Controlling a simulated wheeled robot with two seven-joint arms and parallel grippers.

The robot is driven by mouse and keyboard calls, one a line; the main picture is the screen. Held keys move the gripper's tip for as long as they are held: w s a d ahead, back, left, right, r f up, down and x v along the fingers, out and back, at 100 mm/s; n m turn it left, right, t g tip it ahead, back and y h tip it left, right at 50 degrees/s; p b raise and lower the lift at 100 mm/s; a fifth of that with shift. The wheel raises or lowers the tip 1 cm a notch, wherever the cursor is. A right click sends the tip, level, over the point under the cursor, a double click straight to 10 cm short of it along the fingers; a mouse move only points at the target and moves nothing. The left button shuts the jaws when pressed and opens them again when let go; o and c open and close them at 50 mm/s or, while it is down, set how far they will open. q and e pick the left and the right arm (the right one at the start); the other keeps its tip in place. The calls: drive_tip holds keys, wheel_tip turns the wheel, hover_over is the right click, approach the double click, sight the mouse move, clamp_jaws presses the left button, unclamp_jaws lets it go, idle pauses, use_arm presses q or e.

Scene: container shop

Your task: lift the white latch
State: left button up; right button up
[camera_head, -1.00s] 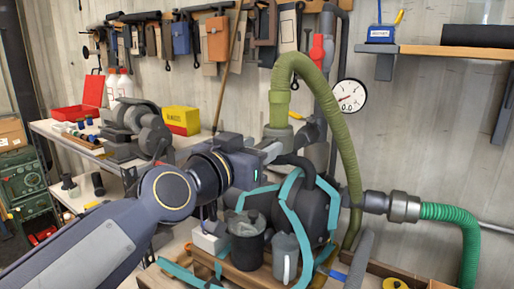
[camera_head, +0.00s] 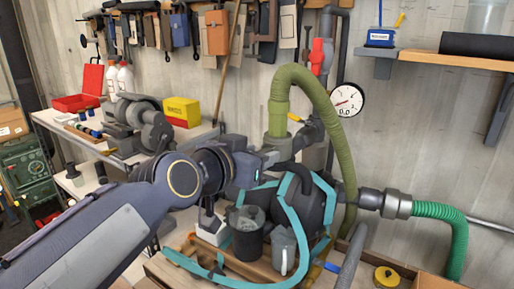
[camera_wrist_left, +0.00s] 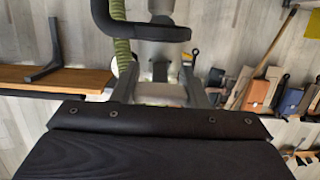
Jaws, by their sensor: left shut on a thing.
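My left gripper (camera_head: 268,157) is at the machine with the teal frame (camera_head: 292,215), just below the base of the olive hose (camera_head: 280,112). Its fingertips are partly hidden in the head view. In the left wrist view my left gripper (camera_wrist_left: 158,85) has its two grey fingers on either side of a pale piece (camera_wrist_left: 160,92), which looks like the white latch. It is shut on this piece. Most of the latch is hidden, so its tilt cannot be told. My right gripper is in neither view.
A dark curved handle (camera_wrist_left: 145,32) is close beyond the fingers in the left wrist view. A dark pot (camera_head: 247,240) and a grey jug (camera_head: 282,252) stand in front of the machine. A green hose (camera_head: 445,222) leaves to the right. A gauge (camera_head: 347,100) hangs behind.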

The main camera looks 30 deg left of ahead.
use_arm(q)
drive_tip(key=o, duration=1)
drive_tip(key=shift+s, duration=0.1)
drive_tip(key=shift+b+v, duration=1.05)
drive_tip(key=shift+v, duration=2.8)
